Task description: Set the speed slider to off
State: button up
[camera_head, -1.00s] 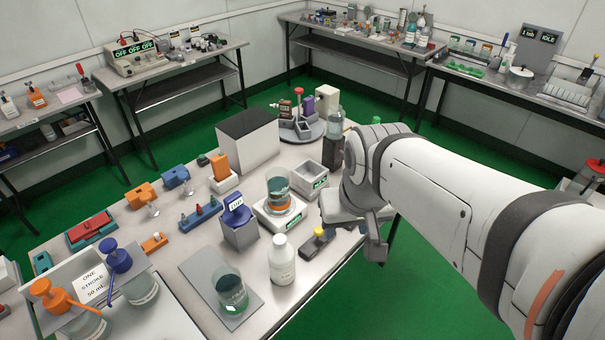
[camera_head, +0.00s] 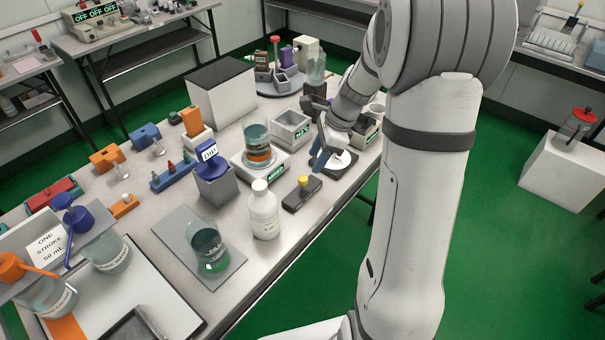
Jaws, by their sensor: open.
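A dark, low block with a yellow knob (camera_head: 303,181) lies near the table's front edge, right of the white bottle. It looks like a slider control, but I cannot read any label that names it the speed slider. The knob stands toward the block's far end. My gripper (camera_head: 322,152) is open, behind and to the right of the knob, apart from it and pointing down near a dark plate with a white disc (camera_head: 341,161). A white stirrer-like unit (camera_head: 240,160) with a lit green readout bears a beaker (camera_head: 257,143); the readout is too small to read.
The white bottle (camera_head: 264,212) stands close left of the block. A grey open box (camera_head: 291,130) with a green label stands behind it. A beaker with green liquid (camera_head: 209,248) and a blue-topped holder (camera_head: 212,172) are further left. The table's front edge is close.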

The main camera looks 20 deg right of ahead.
aim_at(304, 179)
jog(key=x, duration=0.7)
jog(key=shift+b, duration=0.3)
jog(key=shift+c, duration=0.3)
grip_shut()
jog(key=shift+s, duration=0.1)
